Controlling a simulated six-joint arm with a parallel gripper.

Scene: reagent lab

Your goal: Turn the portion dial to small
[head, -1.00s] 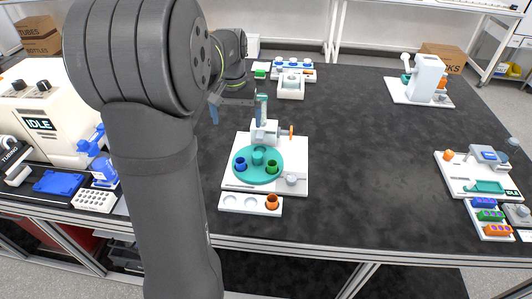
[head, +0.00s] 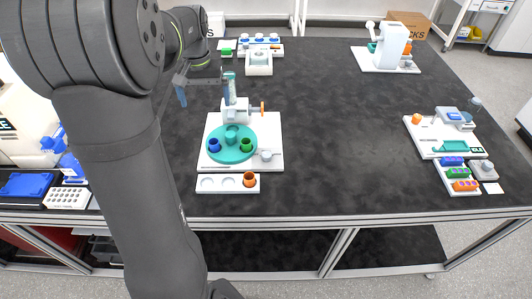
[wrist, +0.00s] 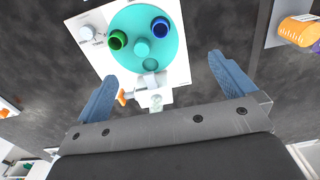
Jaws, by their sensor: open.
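A white station plate (head: 272,128) with a teal turntable (head: 218,150) stands left of centre on the dark bench. A grey round knob (head: 265,155) sits at its front right corner. The wrist view shows this knob (wrist: 87,33) with small markings beside it, too small to read; I cannot tell for sure that it is the portion dial. A dispenser head (head: 237,112) with an orange side handle (head: 262,107) stands behind the turntable. My gripper (head: 204,95) is open and empty near the dispenser head, apart from the knob. Its blue fingers (wrist: 162,70) are spread in the wrist view.
Blue and green cups stand on the turntable. A white rack (head: 217,189) with an orange cup lies in front of the station. Another station (head: 425,145) with a teal tray stands at right, a white dispenser (head: 393,45) at back right. The bench middle is clear.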

